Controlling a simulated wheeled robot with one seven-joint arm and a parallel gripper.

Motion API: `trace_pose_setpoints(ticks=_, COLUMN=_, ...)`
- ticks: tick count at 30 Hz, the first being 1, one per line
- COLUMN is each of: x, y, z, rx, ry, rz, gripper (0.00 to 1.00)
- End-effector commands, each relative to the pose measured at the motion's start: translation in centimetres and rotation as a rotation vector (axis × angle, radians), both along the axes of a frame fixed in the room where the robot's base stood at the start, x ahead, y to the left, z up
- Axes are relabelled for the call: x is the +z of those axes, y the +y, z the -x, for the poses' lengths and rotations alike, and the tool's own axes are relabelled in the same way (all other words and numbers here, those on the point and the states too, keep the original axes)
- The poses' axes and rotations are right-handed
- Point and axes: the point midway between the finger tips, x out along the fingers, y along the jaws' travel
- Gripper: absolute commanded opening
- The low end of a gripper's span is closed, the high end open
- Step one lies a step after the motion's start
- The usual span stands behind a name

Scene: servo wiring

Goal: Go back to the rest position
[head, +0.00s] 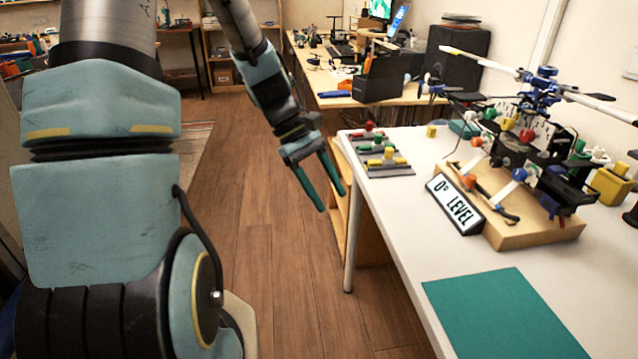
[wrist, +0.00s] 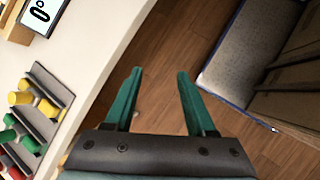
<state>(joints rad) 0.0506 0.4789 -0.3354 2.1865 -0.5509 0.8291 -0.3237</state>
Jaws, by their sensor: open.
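My gripper (head: 334,190) hangs over the wooden floor, just left of the white table's left edge in the head view. Its two green fingers are apart with nothing between them. In the wrist view the open fingers (wrist: 158,85) point over bare floor, with the white table to the left.
The white table (head: 393,240) holds a grey rack with coloured connectors (head: 385,163), a helicopter rotor assembly on a wooden base (head: 540,232), a "0° LEVEL" sign (head: 455,206) and a green mat (head: 505,315). A cluttered wooden desk (head: 320,88) stands behind. The floor (head: 270,260) is clear.

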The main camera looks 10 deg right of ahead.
Motion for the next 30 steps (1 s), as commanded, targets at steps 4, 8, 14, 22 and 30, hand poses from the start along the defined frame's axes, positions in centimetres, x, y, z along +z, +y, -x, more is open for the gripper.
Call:
trace_pose_setpoints(ticks=4, x=0.4, y=1.1, z=-0.1, rx=-0.020, ry=-0.040, rz=-0.020, gripper=0.56)
trace_pose_setpoints(ticks=8, x=0.4, y=1.5, z=-0.1, rx=-0.027, ry=-0.051, rz=-0.027, gripper=0.56)
trace_pose_setpoints(ticks=14, x=0.4, y=1.5, z=-0.1, rx=-0.028, ry=-0.052, rz=-0.028, gripper=0.56)
trace_pose_setpoints(ticks=22, x=2.8, y=5.8, z=-0.2, rx=-0.104, ry=-0.193, rz=-0.103, gripper=0.56)
trace_pose_setpoints(ticks=30, x=9.0, y=16.4, z=0.3, rx=-0.355, ry=-0.542, rz=-0.286, gripper=0.56)
